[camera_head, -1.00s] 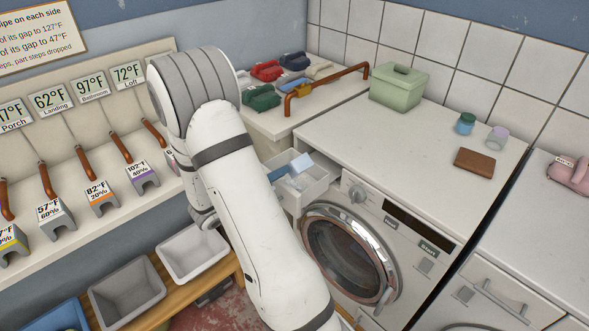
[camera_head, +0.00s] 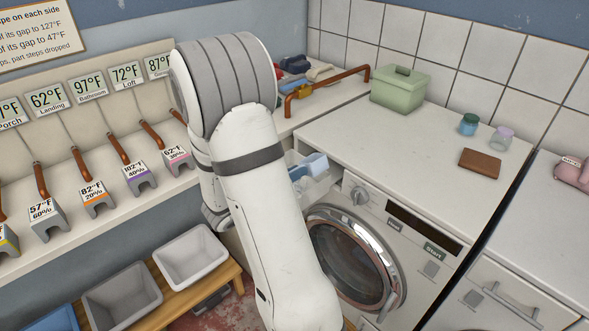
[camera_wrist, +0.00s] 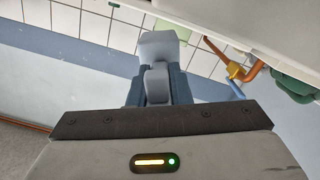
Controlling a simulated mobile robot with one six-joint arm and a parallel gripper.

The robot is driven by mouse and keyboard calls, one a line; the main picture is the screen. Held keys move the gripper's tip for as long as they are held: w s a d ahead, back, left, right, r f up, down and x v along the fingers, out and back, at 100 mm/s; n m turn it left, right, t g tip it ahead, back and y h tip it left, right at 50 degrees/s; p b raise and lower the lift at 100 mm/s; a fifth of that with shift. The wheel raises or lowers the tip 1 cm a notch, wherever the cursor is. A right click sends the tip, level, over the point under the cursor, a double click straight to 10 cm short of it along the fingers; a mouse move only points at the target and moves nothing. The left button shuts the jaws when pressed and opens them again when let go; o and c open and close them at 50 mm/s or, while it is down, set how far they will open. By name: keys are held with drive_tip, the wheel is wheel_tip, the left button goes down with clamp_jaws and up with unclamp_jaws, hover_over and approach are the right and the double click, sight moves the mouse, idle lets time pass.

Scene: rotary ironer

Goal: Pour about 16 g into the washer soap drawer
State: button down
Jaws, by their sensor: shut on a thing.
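My gripper (camera_wrist: 157,90) is shut on the handle of a pale blue scoop (camera_wrist: 160,47) in the wrist view. The scoop appears tilted. Its contents and any powder in the drawer cannot be seen.
The washer (camera_head: 385,215) has a dial and a round door below the drawer. A green lidded box (camera_head: 400,90), two small jars and a brown block (camera_head: 480,163) stand on top. An orange pipe (camera_head: 330,86) runs behind. White and grey bins sit on a low bench at left.

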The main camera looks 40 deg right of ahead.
sight(312, 176)
drive_tip(key=shift+s+a+f+m+b, duration=0.15)
drive_tip(key=shift+s+a+f+b, duration=0.1)
drive_tip(key=shift+a, duration=0.35)
drive_tip(key=shift+s+a+f+m+b, duration=0.15)
drive_tip(key=shift+a+f+b, duration=0.1)
drive_tip(key=shift+a, duration=0.3)
drive_tip(key=d, duration=0.2)
drive_tip(key=s+d+m+b, duration=0.1)
drive_tip(key=d, duration=0.1)
drive_tip(key=d+m+b, duration=0.1)
drive_tip(key=d, duration=0.1)
drive_tip(key=shift+s+d+f, duration=0.2)
drive_tip(key=shift+d+f, duration=0.05)
drive_tip(key=shift+d, duration=0.05)
drive_tip(key=s+a+m+b, duration=0.2)
drive_tip(key=a, duration=0.4)
drive_tip(key=shift+a, duration=0.15)
